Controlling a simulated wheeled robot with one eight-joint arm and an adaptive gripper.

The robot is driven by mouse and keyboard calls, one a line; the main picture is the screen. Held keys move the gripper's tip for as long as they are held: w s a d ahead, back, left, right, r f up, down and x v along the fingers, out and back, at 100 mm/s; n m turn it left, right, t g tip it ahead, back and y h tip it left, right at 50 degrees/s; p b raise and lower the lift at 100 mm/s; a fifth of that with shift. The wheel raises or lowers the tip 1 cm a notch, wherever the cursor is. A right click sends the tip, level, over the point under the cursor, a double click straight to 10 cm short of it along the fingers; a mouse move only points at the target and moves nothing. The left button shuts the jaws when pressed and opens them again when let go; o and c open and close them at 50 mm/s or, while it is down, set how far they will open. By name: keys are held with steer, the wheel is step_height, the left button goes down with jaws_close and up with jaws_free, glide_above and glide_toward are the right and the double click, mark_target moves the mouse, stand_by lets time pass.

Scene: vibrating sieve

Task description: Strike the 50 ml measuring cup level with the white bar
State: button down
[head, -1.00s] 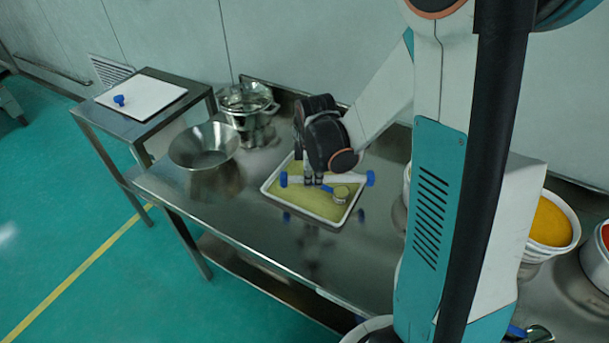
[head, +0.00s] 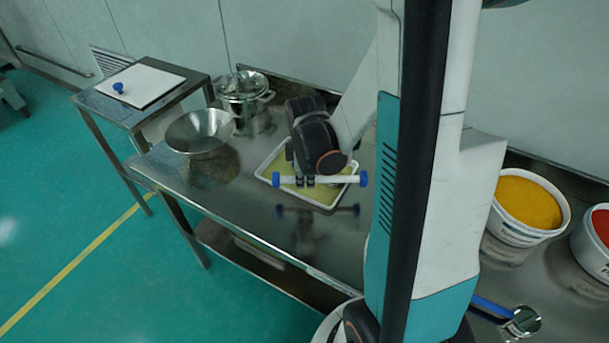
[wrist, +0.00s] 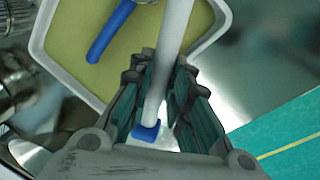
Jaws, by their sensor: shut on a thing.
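The white bar (head: 335,181) with blue end caps is gripped near its middle by my gripper (head: 306,182) in the head view. It lies across the front part of the tray there. In the wrist view my gripper (wrist: 155,80) is shut on the bar (wrist: 172,45), one blue cap toward the camera. The tray (head: 265,176) has a white rim and holds yellow-green powder. The measuring cup's blue handle (wrist: 105,35) shows over the powder in the wrist view, left of the bar. I cannot tell whether bar and cup touch.
A steel funnel-shaped bowl (head: 199,132) and a lidded steel pot (head: 243,95) stand left of the tray. Buckets of orange-yellow (head: 530,203) and red powder (head: 600,226) stand at right. A side table (head: 90,100) holds a white board.

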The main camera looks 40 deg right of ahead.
steer(key=shift+f+b, duration=0.65)
steer(key=shift+f, duration=0.35)
steer(key=shift+w+d+r, duration=0.1)
steer(key=shift+w+d, duration=0.25)
steer(key=shift+w, duration=0.1)
steer(key=shift+w+d+p, duration=0.2)
steer(key=shift+w+d, duration=0.7)
steer(key=shift+w, duration=0.25)
steer(key=shift+w+d+p, duration=0.2)
steer(key=shift+w+d, duration=0.65)
steer(key=shift+w, duration=0.3)
steer(key=shift+s+a+r+p, duration=0.15)
steer(key=shift+r+p, duration=0.2)
steer(key=shift+r, duration=0.25)
steer(key=shift+s+a+r+p, duration=0.15)
steer(key=shift+r+p, duration=0.25)
steer(key=shift+r, duration=0.2)
steer(key=shift+s+a+r+p, duration=0.15)
steer(key=shift+r+p, duration=0.2)
steer(key=shift+r, duration=0.25)
steer(key=shift+d, duration=0.1)
